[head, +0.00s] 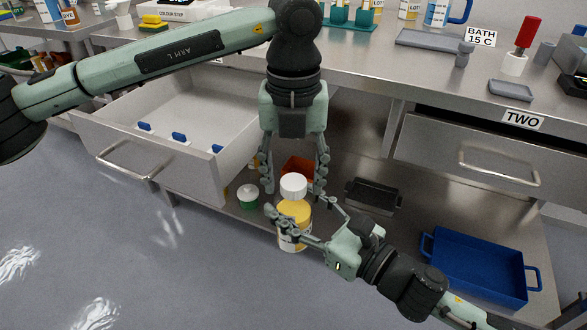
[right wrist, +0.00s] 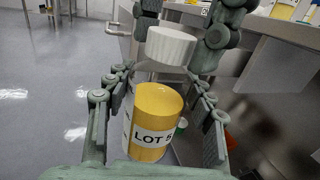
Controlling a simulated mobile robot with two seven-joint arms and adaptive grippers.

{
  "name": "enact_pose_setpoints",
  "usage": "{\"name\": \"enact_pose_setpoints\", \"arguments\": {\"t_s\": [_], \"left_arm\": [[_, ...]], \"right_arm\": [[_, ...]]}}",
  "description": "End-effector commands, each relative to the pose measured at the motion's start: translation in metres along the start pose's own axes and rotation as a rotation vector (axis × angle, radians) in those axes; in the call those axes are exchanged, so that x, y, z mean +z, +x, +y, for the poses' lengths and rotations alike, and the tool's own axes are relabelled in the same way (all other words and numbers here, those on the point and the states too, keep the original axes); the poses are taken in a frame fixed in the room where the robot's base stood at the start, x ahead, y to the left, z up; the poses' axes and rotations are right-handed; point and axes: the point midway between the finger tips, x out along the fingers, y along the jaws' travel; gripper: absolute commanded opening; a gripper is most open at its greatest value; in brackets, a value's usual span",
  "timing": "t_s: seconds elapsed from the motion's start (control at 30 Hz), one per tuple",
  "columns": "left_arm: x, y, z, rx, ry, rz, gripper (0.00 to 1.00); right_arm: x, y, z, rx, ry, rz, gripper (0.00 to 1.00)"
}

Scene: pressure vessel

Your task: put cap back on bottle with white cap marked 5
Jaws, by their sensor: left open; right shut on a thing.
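The yellow bottle (head: 294,213) stands low in front of the bench, with a white label reading LOT 5 in the right wrist view (right wrist: 155,115). My right gripper (head: 291,226) is shut on it from the right, one finger on each side. A plain white cap (head: 293,187) is above the bottle's top; in the right wrist view the cap (right wrist: 171,46) shows apart from the yellow top with a gap between. My left gripper (head: 294,184) points down, open, its fingers on either side of the cap. Contact with the cap cannot be told. No number shows on the cap.
A green bottle with a white lid (head: 249,197) stands just left on the lower shelf. An open drawer (head: 190,110) is behind left. A red bin (head: 298,168), a dark tray (head: 373,193) and a blue tray (head: 480,268) are on the lower shelf. Floor is clear front left.

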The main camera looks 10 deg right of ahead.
Motion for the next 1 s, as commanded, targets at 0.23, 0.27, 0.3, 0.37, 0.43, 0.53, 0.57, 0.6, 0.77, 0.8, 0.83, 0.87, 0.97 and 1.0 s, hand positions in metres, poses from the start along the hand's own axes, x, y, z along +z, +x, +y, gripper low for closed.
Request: {"name": "enact_pose_setpoints", "arguments": {"t_s": [0.23, 0.27, 0.3, 0.37, 0.43, 0.53, 0.57, 0.6, 0.77, 0.8, 0.83, 0.87, 0.97, 1.0], "left_arm": [[0.0, -0.0003, 0.0, 0.0, 0.0, 0.0, 0.36], [0.0, -0.0003, 0.0, 0.0, 0.0, 0.0, 0.32], [0.0, -0.0003, 0.0, 0.0, 0.0, 0.0, 0.27], [0.0001, -0.0004, 0.0, 0.0, 0.0, 0.0, 0.2], [0.0001, -0.0004, 0.0001, 0.0, 0.0, 0.0, 0.11], [0.0001, -0.0005, 0.0001, 0.0, 0.0, 0.0, 0.0], [0.0001, -0.0005, 0.0001, 0.0, 0.0, 0.0, 0.0], [0.0001, -0.0005, 0.0001, 0.0, 0.007, 0.0, 0.0], [0.0003, -0.0005, 0.0002, 0.001, 0.188, -0.001, 0.0], [0.0003, -0.0005, 0.0002, 0.001, 0.276, -0.001, 0.0], [0.0003, -0.0004, 0.0002, 0.001, 0.35, -0.001, 0.0], [0.0003, -0.0004, 0.0002, 0.0, 0.426, 0.0, 0.0], [0.0001, -0.0002, 0.0002, 0.0, 0.685, 0.001, 0.0], [0.0001, -0.0002, 0.0002, 0.0, 0.789, 0.001, 0.0]], "right_arm": [[0.0004, 0.0, 0.0, 0.0, 0.0, -0.001, 0.0], [0.0004, 0.0, 0.0, 0.0, 0.0, -0.001, 0.0], [0.0004, 0.0, 0.0, 0.0, 0.0, -0.001, 0.0], [0.0004, 0.0, 0.0, 0.0, 0.0, -0.001, 0.0], [0.0004, 0.0, 0.0, 0.0, 0.0, -0.001, 0.0], [0.0004, 0.0, 0.0, 0.0, 0.0, -0.001, 0.0], [0.0004, 0.0, 0.0, 0.0, 0.0, -0.001, 0.0], [0.0004, 0.0, 0.0, 0.0, 0.0, -0.001, 0.0], [0.0004, 0.0, 0.0, 0.0, 0.0, -0.001, 0.0], [0.0004, 0.0, 0.0, 0.0, 0.0, -0.001, 0.0], [0.0004, 0.0, 0.0, 0.0, 0.0, -0.001, 0.0], [0.0004, 0.0, 0.0, 0.0, 0.0, -0.001, 0.0], [0.0003, 0.0, 0.0, 0.0, 0.0, -0.001, 0.0], [0.0003, 0.0, 0.0, 0.0, 0.0, -0.001, 0.0]]}}
